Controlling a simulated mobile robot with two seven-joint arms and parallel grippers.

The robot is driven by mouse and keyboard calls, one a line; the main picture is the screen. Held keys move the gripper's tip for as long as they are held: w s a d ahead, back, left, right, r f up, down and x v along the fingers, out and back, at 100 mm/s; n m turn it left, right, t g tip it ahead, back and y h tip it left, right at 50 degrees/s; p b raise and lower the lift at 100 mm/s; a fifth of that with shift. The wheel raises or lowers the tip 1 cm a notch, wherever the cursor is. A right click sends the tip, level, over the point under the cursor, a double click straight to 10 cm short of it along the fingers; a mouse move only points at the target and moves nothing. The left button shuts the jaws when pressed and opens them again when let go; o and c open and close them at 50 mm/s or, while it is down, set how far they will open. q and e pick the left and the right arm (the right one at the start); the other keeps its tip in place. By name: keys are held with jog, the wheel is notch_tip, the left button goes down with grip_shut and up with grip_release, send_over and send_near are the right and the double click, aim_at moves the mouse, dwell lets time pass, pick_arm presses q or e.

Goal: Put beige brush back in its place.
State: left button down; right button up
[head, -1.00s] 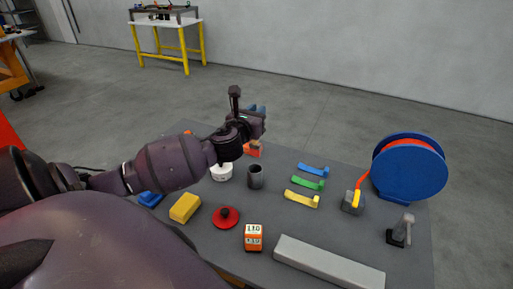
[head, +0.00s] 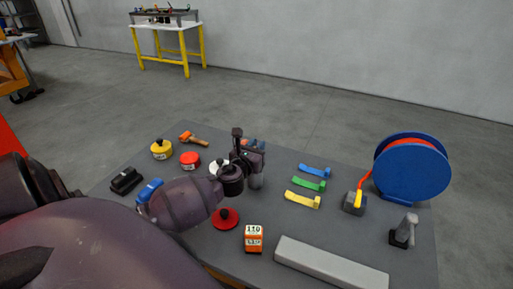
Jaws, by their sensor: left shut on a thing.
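I cannot make out the beige brush anywhere. The gripper covers the cup's rim and upper part, so I cannot tell whether the held thing is inside the cup. My right gripper is out of view.
A white jar (head: 216,166) is partly hidden close left of the gripper. A red-lidded thing (head: 226,218) lies in front. Blue, green and yellow clips (head: 303,199) lie right. A blue reel (head: 412,168) stands far right. A grey bar (head: 330,263) lies at front.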

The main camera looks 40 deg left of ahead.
pick_arm(q)
jog(key=c, duration=1.1)
grip_release()
jog(key=shift+f, duration=0.1)
jog(key=shift+o, duration=0.2)
jog(key=shift+s+d, duration=0.1)
jog(key=shift+s, duration=0.3)
jog(key=v, duration=1.1)
jog(key=shift+b, duration=0.4)
jog(key=shift+s, duration=0.1)
